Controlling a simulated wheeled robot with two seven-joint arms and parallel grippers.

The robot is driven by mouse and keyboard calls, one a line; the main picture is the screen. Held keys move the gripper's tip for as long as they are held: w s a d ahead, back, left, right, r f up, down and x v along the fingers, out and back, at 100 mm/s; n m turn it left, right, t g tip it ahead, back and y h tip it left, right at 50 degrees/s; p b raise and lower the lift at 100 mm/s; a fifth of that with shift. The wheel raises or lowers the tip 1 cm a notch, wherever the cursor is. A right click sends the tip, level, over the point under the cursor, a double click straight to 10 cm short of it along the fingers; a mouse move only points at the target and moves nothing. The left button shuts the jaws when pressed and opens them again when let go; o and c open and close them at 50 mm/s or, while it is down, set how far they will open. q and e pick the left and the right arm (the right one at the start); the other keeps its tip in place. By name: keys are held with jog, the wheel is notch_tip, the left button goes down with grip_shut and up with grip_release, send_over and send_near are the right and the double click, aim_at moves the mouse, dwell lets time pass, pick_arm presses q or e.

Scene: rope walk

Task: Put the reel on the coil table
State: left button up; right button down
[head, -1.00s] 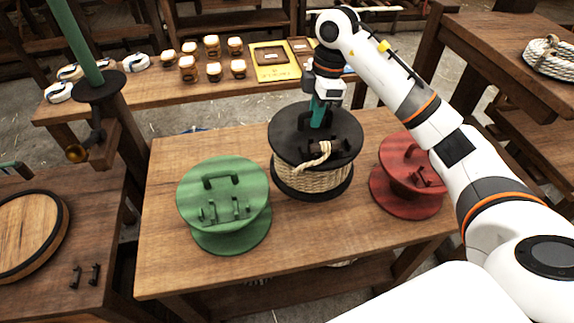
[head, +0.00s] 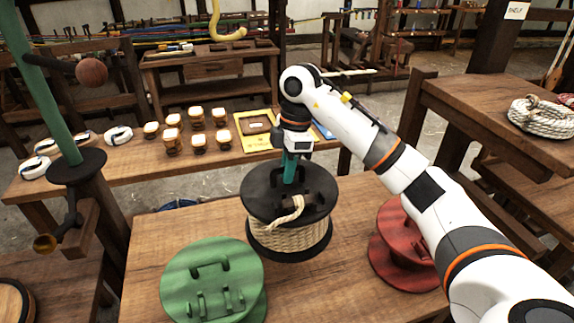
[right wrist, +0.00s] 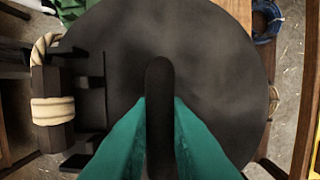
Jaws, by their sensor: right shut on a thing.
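The black reel (head: 258,200), wound with pale rope (head: 290,238), is upright above the middle wooden table. My right gripper (head: 290,172) is shut on the handle (right wrist: 160,110) on its top; the teal fingers show on both sides of the handle in the right wrist view. The reel appears slightly raised, but the gap under it is hard to see. A table (head: 470,88) at the right bears a white rope coil (head: 541,114); no label shows whether it is the coil table. My left gripper is out of view.
A green reel (head: 212,280) stands left of the black reel and a red reel (head: 392,250) right of it, near my right arm. Behind, a bench (head: 215,168) bears small jars and a yellow sheet. A green post (head: 40,95) rises at left.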

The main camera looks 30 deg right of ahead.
aim_at(287, 190)
notch_tip(287, 190, down, 6)
jog(key=shift+w+f, duration=0.1)
jog(key=shift+f, duration=0.1)
jog(key=shift+f+p, duration=0.3)
jog(key=shift+f, duration=2.15)
jog(key=c, duration=1.5)
grip_release()
jog(key=shift+f, duration=0.15)
jog(key=shift+o, duration=0.5)
